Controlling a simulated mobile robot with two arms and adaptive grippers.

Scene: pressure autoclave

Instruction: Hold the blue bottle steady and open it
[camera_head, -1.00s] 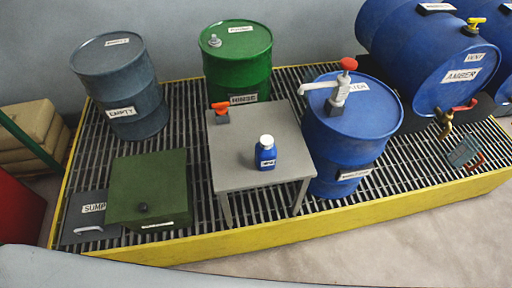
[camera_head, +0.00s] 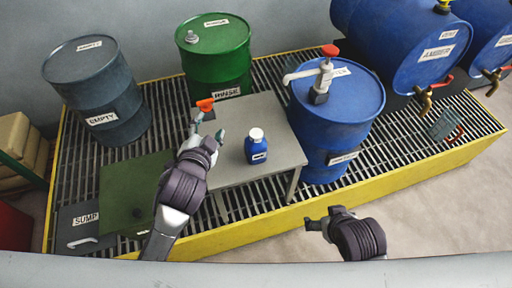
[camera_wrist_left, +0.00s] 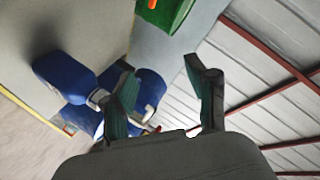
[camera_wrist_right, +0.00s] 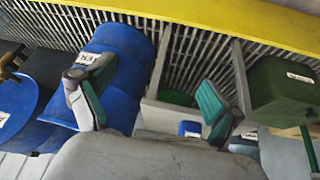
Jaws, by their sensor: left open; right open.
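The small blue bottle (camera_head: 256,148) with a white cap (camera_head: 256,134) and a label stands upright on the grey table (camera_head: 285,172). My left gripper (camera_head: 208,124) is open and empty, above the table's left part, to the left of the bottle and apart from it. It also shows open in the left wrist view (camera_wrist_left: 165,95). My right gripper (camera_head: 314,219) is open and empty, in front of the platform's yellow edge, lower right of the bottle. In the right wrist view its fingers (camera_wrist_right: 150,100) are spread, and the blue bottle (camera_wrist_right: 190,129) shows beyond them.
A blue drum with a pump (camera_head: 335,115) stands right of the table, a green drum (camera_head: 216,60) behind it, a grey drum (camera_head: 98,95) at left. An orange-topped item (camera_head: 206,105) sits on the table's back left corner. A green box (camera_head: 125,190) is at left.

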